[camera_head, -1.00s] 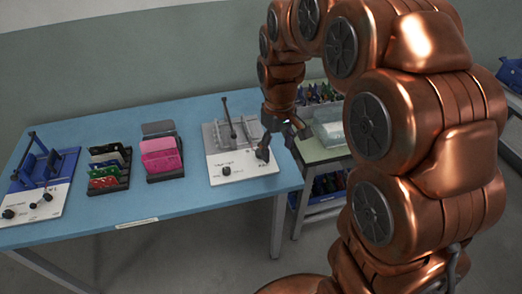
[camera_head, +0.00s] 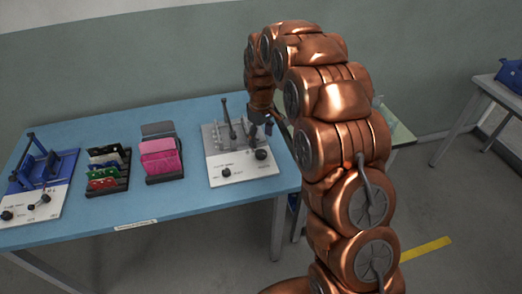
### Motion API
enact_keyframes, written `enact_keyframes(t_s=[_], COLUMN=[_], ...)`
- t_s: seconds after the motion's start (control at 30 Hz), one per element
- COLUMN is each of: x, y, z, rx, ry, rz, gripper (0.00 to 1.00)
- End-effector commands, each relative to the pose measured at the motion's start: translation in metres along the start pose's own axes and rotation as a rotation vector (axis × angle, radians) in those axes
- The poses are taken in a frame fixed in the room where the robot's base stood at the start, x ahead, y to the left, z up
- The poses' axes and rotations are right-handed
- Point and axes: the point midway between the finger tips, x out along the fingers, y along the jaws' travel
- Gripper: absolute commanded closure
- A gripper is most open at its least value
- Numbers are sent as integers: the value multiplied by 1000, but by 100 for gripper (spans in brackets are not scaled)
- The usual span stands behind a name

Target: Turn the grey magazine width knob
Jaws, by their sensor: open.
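The grey magazine (camera_head: 216,134) stands at the right end of the blue table, with a white front panel (camera_head: 243,171) and an upright black lever (camera_head: 228,116). Two black knobs sit on the panel: a left knob (camera_head: 226,172) and a right knob (camera_head: 261,155). Their labels are too small to read, so I cannot tell which one sets the width. My gripper (camera_head: 261,129) is open, over the magazine's right side, just behind and above the right knob and apart from it. My arm hides part of the magazine's right back.
A blue magazine (camera_head: 60,163) with its own knobs is at the table's left end. Between them stand a dark rack of coloured boards (camera_head: 107,169) and a holder with pink boards (camera_head: 161,158). A side table (camera_head: 402,137) is partly hidden behind my arm.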

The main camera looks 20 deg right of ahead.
Motion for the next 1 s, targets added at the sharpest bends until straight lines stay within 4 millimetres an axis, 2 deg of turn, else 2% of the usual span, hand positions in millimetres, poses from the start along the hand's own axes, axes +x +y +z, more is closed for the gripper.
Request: enact_keyframes(t_s=[0.43,0.6,0.8,1.0], x=[58,67,68,68], y=[-1,-1,0,0], z=[1,1,1,1], rx=[1,1,1,1], ry=[-3,-1,0,-1], rz=[-2,-1,-1,-1], gripper=[32,32,32,53])
